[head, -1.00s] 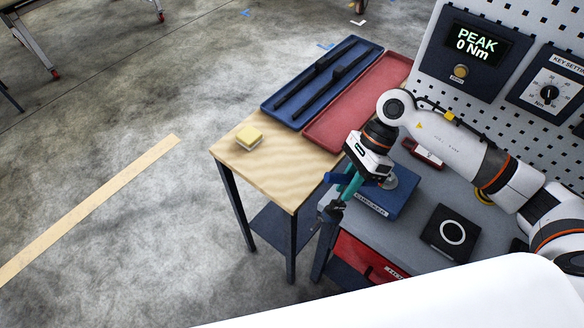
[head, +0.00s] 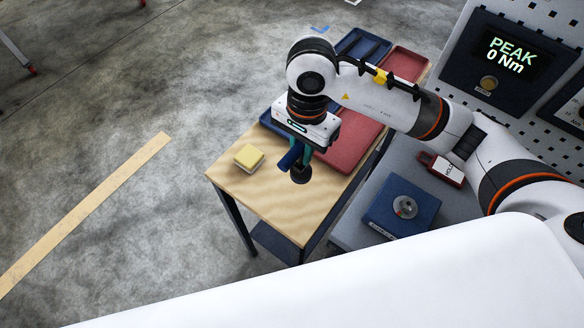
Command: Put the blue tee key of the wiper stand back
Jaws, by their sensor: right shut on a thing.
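My right gripper (head: 301,151) hangs over the wooden table top, fingers pointing down. It is shut on the blue tee key (head: 288,158); the key's blue handle shows to the left of the fingers and a dark round end shows below them. I cannot tell the exact gap between the key and the wood. A blue block (head: 381,212) with a round metal fitting on top sits on the grey bench to the right, apart from the gripper. I cannot tell for sure which thing is the wiper stand. My left gripper is not in view.
A yellow block (head: 248,158) lies on the wooden table (head: 270,200), left of the gripper. A red tray (head: 351,142) and a blue tray (head: 372,46) lie behind, partly hidden by my arm. A red-and-white device (head: 442,168) and a PEAK display panel (head: 506,55) are at right.

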